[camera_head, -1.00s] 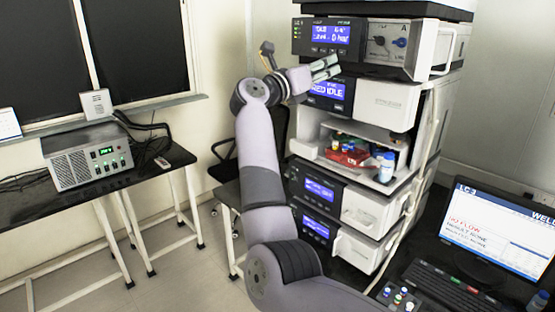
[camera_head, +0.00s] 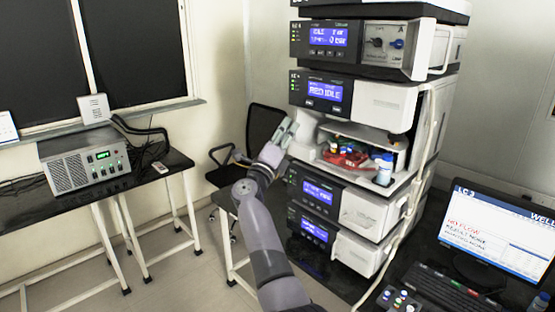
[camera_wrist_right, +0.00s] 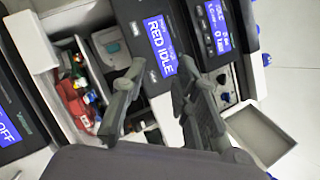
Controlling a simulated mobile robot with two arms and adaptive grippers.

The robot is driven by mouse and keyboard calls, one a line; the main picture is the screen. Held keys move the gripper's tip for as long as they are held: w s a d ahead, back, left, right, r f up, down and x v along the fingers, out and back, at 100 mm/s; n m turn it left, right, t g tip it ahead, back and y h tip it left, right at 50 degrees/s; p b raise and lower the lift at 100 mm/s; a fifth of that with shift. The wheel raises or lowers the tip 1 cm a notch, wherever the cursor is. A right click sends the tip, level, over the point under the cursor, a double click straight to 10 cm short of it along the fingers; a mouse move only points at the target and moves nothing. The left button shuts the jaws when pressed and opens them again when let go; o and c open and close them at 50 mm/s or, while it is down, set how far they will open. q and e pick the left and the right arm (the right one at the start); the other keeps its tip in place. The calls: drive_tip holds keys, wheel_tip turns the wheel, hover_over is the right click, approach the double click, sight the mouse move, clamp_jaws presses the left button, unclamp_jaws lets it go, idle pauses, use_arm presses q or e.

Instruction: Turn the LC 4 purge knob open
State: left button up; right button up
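The top visible display module (camera_head: 345,40) of the instrument stack has a blue screen and a light panel at its right. On that panel are a black knob (camera_head: 377,43) and a blue knob (camera_head: 397,44); their labels are too small to read, so I cannot tell which is purge. My right gripper (camera_head: 286,131) is lower and left of them, beside the stack's open shelf, touching nothing visible. In the right wrist view its two fingers (camera_wrist_right: 158,92) are spread with nothing between them; the knob panel (camera_wrist_right: 225,95) is partly visible beyond the right finger. My left gripper is not in view.
The RED IDLE module (camera_head: 325,92) sits below the knob module. An open shelf holds a red tray (camera_head: 347,158) and a blue-capped bottle (camera_head: 384,170). A monitor (camera_head: 500,232) and keyboard (camera_head: 445,295) are at right. A black chair (camera_head: 265,127) stands left of the stack.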

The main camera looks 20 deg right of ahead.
wheel_tip(320, 180, down, 8)
drive_tip(key=w+a+n+t+y, duration=0.1)
drive_tip(key=a+n+t+y, duration=0.1)
drive_tip(key=n, duration=0.3)
drive_tip(key=shift+w+r+t+y, duration=0.15)
drive_tip(key=shift+r+t+y, duration=0.05)
drive_tip(key=shift+t+y, duration=0.2)
